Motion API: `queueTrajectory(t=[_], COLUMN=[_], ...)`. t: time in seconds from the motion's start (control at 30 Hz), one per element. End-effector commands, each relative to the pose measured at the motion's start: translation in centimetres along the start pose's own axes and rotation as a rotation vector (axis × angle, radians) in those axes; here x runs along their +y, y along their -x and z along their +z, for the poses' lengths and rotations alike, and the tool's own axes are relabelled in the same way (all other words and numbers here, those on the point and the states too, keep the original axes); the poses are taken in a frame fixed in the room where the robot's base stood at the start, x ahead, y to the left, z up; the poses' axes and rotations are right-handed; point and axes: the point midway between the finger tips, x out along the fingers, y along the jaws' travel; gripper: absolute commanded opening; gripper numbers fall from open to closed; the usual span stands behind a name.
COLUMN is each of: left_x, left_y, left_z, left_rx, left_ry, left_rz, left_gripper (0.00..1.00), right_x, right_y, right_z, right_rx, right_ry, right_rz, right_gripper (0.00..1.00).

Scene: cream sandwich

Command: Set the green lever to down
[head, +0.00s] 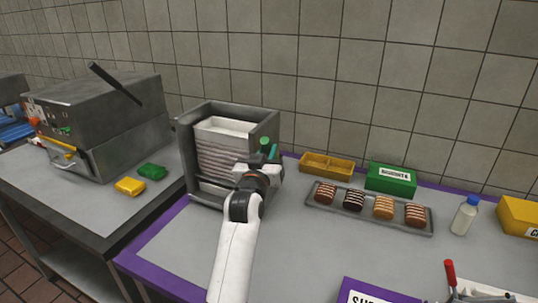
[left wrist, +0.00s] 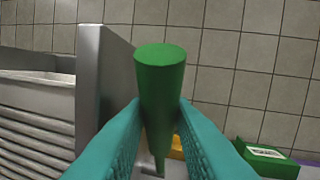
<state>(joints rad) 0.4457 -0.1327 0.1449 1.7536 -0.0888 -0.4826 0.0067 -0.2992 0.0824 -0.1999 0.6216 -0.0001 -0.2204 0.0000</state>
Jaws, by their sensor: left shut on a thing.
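The green lever (head: 264,145) sits at the right side of a grey metal dispenser (head: 187,130) that holds a stack of white trays. In the left wrist view the lever (left wrist: 159,75) stands upright as a green cylinder between two teal fingers. My left gripper (head: 268,158) is at the lever and is shut on it, with the lever's top end above the fingers (left wrist: 160,125). The lever's lower part and its mount are mostly hidden by the gripper.
Right of the dispenser are a yellow bin (head: 327,167), a green box (head: 391,179) and a tray (head: 345,213) of several bars. A bottle (head: 464,216) stands further right. A grey machine (head: 100,110) is at the left with yellow and green blocks before it. A tiled wall is behind.

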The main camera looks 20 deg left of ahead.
Motion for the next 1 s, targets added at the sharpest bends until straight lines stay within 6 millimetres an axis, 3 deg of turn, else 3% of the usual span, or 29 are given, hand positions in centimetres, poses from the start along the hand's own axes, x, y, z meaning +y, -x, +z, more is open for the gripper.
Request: queueTrajectory(t=[0.03, 0.3, 0.8, 0.83, 0.87, 1.0], left_x=[0.3, 0.8, 0.8, 0.8, 0.8, 0.8], left_y=[0.6, 2.6, 3.1, 3.1, 3.1, 3.1], left_z=[-1.6, -3.0, -2.9, -2.9, -2.9, -2.9], left_rx=[-0.032, -0.192, -0.240, -0.240, -0.240, -0.242], left_ry=[0.005, 0.033, 0.044, 0.044, 0.044, 0.044], left_rz=[-0.003, -0.019, -0.024, -0.024, -0.024, -0.024], left_gripper=[0.00, 0.00, 0.00, 0.25, 0.30, 0.31], right_x=[0.0, 0.1, 0.5, 0.5, 0.5, 0.5], right_y=[-1.9, -5.8, -6.4, -6.4, -6.4, -6.4], right_z=[-0.1, -0.5, -0.6, -0.6, -0.6, -0.6], right_rx=[0.000, -0.001, 0.000, 0.000, 0.000, 0.000], right_ry=[0.000, 0.000, -0.002, -0.002, -0.002, -0.002], right_rz=[0.000, 0.000, 0.004, 0.004, 0.004, 0.004], right_gripper=[0.36, 0.36, 0.36, 0.36, 0.36, 0.36])
